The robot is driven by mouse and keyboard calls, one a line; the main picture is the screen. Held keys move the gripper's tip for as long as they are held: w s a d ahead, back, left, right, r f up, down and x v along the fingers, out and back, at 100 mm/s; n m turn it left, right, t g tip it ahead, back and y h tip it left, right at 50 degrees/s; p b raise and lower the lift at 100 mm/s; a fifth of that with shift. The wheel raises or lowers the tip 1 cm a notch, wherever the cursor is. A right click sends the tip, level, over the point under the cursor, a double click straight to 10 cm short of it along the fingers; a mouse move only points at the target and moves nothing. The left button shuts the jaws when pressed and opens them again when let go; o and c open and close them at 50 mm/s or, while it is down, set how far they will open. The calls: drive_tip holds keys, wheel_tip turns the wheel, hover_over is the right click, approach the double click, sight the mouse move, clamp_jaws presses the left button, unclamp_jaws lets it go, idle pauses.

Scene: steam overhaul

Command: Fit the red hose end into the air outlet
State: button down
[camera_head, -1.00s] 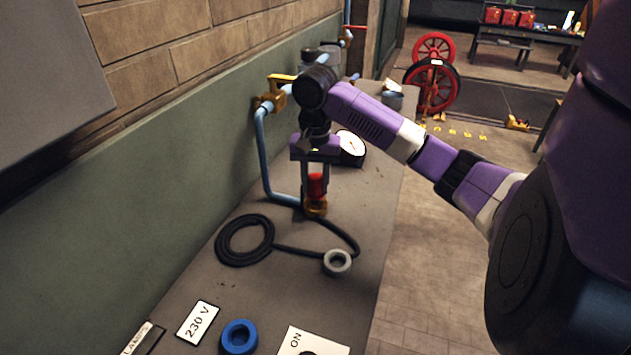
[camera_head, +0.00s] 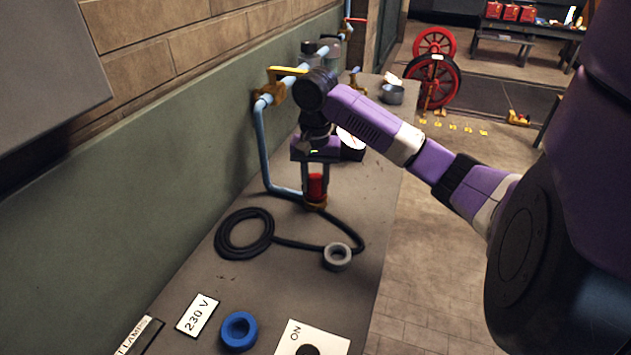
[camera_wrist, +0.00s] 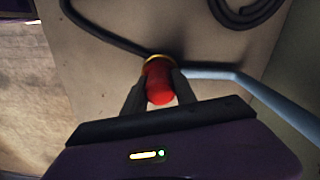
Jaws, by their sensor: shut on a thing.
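The red hose end (camera_head: 316,186) stands upright between the fingers of my gripper (camera_head: 315,188), which is shut on it. In the wrist view the red hose end (camera_wrist: 159,82) shows between the two fingertips (camera_wrist: 158,90). The brass air outlet (camera_head: 316,204) is directly below it, at the end of the light blue pipe (camera_head: 264,150). In the wrist view a brass ring (camera_wrist: 157,58) shows at the far end of the red piece. The red end appears to meet the brass; how deep it sits is hidden. The black hose (camera_head: 244,235) lies coiled on the bench.
A grey ring (camera_head: 337,257) and a blue ring (camera_head: 238,331) lie on the bench (camera_head: 215,278). A yellow-handled valve (camera_head: 285,72) is on the wall pipe behind my gripper. A round gauge (camera_head: 350,141) is close behind, partly covered. The bench's right front is mostly clear.

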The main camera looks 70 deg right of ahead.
drive_tip(key=shift+f, duration=0.3)
drive_tip(key=c, duration=0.9)
unclamp_jaws()
drive_tip(key=shift+r+p, duration=0.55)
drive_tip(key=shift+r, duration=3.35)
